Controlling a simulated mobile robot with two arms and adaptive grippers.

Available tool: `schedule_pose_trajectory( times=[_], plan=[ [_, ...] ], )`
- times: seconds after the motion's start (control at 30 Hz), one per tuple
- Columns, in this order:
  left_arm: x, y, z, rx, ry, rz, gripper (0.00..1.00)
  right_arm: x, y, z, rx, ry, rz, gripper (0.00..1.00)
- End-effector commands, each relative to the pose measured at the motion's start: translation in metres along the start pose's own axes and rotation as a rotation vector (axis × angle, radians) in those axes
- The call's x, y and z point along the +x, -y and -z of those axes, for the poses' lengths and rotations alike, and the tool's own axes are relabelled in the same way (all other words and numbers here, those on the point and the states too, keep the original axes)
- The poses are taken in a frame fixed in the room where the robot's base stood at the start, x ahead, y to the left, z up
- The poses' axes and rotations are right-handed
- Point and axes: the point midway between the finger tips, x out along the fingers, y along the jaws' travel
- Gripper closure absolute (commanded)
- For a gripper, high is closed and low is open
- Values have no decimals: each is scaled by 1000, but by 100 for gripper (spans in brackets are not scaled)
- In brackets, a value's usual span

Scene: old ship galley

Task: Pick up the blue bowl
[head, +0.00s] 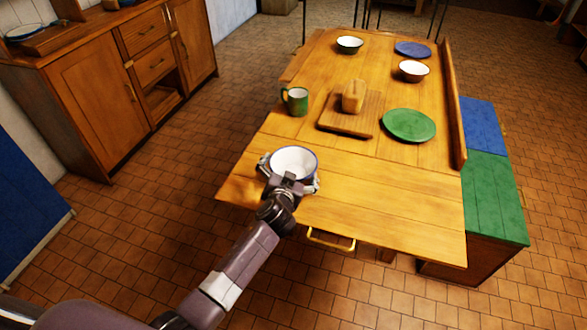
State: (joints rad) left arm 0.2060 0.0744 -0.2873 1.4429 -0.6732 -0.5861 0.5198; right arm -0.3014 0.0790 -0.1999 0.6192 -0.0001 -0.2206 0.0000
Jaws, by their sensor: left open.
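The blue bowl (294,158), white inside with a blue rim, stands upright at the near left part of the wooden table (390,205). My left gripper (290,176) is at the bowl's near side, with its open fingers spread to the left and right of the bowl. Whether the fingers touch the bowl cannot be told. The gripper hides the bowl's lower near side. My right gripper is not in view.
A green mug (296,101), a cutting board (339,123) with a loaf (353,96), and a green plate (409,125) stand beyond the bowl. Two other bowls (350,44) (413,70) and a blue plate (413,49) are farther back. The table's near right is clear.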

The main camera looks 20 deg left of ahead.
Motion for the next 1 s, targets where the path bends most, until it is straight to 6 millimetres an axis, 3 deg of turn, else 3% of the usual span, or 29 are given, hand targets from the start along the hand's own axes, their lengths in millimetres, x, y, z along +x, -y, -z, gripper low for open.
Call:
schedule_pose_trajectory(
  times=[0.37, 0.83, 1.0],
  plan=[
    [7, 0, 0, 1, 0, 0, 1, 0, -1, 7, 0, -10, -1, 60],
    [7, 0, 0, 0, 0, 0, 53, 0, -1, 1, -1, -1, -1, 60],
    [7, 0, 1, 0, -2, 0, 53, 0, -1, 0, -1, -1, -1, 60]
  ],
)
